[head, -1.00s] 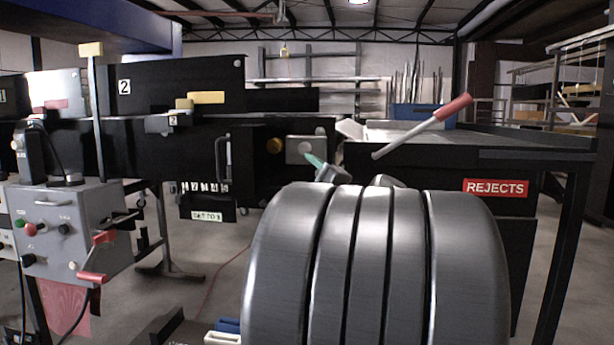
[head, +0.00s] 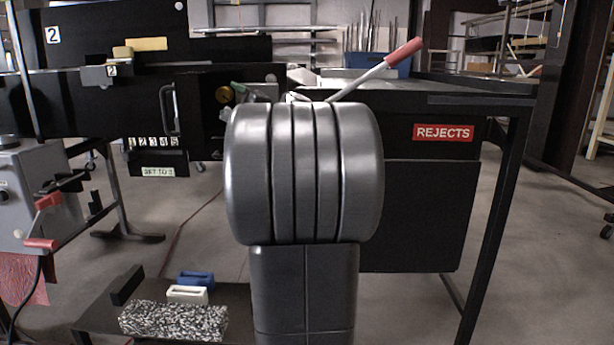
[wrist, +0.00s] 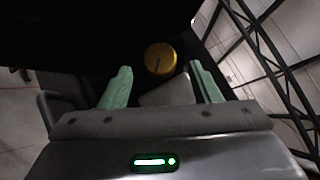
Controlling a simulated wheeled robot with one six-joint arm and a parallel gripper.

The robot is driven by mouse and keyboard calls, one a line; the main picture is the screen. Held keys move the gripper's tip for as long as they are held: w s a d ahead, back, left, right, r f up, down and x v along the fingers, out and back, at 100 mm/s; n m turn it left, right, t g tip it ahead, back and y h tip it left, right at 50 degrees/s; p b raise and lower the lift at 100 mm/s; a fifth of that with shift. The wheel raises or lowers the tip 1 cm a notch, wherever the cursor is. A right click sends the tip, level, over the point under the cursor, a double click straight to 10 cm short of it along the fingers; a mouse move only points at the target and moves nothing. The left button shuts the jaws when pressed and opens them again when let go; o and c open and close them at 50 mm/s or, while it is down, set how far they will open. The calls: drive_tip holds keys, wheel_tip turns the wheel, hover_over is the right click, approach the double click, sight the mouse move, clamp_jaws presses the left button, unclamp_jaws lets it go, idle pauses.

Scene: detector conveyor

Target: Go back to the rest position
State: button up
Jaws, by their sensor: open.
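My gripper (wrist: 160,85) shows in the wrist view with its two green fingers spread apart and nothing between them. A round brass knob (wrist: 160,59) lies beyond the fingertips, on a dark surface. In the head view the knob (head: 225,94) is on the black machine, left of my arm. My arm's large grey joint stands in the middle of the head view and hides most of the gripper; only a bit of green finger shows beside the knob. I cannot tell the exact gap between fingers and knob.
A black REJECTS bin (head: 420,210) with a red-handled lever (head: 375,70) stands right of my arm. A grey control box (head: 25,200) is at the left. A low shelf holds a speckled block (head: 173,320), a white block (head: 187,294) and a blue block (head: 196,280).

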sight(227, 92)
drive_tip(key=x, duration=0.2)
drive_tip(key=shift+w+a+r, duration=0.15)
drive_tip(key=shift+w+a, duration=0.05)
drive_tip(key=v, duration=1.4)
drive_tip(key=p+x, duration=0.1)
drive_tip(key=x, duration=1.3)
drive_tip(key=shift+r, duration=0.25)
drive_tip(key=shift+d+r+n+g+p, duration=0.15)
drive_tip(key=shift+n+g+p, duration=0.25)
drive_tip(key=shift+p, duration=0.6)
drive_tip(key=shift+n+p, duration=0.3)
drive_tip(key=shift+p, duration=0.6)
drive_tip(key=n+g+h+p, duration=0.1)
drive_tip(key=n+g+p, duration=0.1)
drive_tip(key=p, duration=0.7)
drive_tip(key=shift+r+n, duration=0.2)
drive_tip(key=shift+n, duration=0.1)
drive_tip(key=n+g+h+p, duration=0.1)
drive_tip(key=p, duration=0.6)
drive_tip(key=n+g+h+p, duration=0.1)
drive_tip(key=p, duration=0.6)
drive_tip(key=shift+r+n+g+h, duration=0.2)
drive_tip(key=shift+n+g+h, duration=0.1)
drive_tip(key=shift+n, duration=0.1)
